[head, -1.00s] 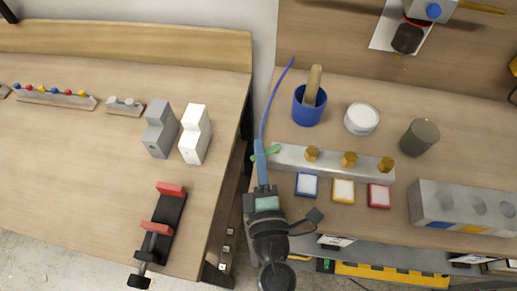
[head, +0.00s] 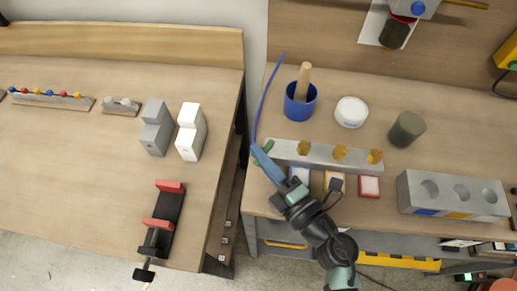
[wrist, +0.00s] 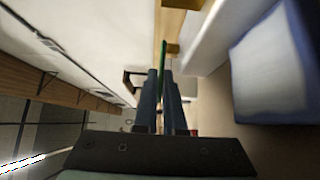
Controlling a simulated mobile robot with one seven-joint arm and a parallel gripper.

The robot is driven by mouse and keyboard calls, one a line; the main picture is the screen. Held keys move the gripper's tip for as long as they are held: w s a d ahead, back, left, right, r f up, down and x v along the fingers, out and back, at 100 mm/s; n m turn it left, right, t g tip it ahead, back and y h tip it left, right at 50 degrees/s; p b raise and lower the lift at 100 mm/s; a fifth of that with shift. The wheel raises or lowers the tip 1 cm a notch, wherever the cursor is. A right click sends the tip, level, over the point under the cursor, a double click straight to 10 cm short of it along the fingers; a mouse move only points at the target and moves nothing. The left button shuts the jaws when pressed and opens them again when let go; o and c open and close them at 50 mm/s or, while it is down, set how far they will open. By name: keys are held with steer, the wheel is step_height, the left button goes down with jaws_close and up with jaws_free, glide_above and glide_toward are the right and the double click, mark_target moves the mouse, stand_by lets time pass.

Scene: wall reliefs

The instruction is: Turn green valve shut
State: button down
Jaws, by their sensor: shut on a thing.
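The green valve handle (head: 268,145) is at the left end of a grey metal manifold bar (head: 320,154) on the right-hand bench. It lies slantwise, partly covered by my blue fingers. My gripper (head: 258,152) reaches it from the lower right, shut on the handle. In the wrist view the green handle (wrist: 163,58) shows as a thin strip at the tips of my gripper (wrist: 162,76). Several brass-coloured valves (head: 340,153) stand along the bar. A blue hose (head: 265,95) runs up from its left end.
A blue cup (head: 300,102) with a wooden pestle, a white jar (head: 351,112) and a dark cylinder (head: 407,129) stand behind the bar. A red-edged block (head: 369,187) lies in front. A grey block with holes (head: 452,195) is to the right. A gap separates the benches.

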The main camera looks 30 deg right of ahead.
steer(key=shift+n+y, duration=0.3)
steer(key=shift+y, duration=0.2)
steer(key=c, duration=1)
jaws_free()
steer(key=shift+s, duration=0.1)
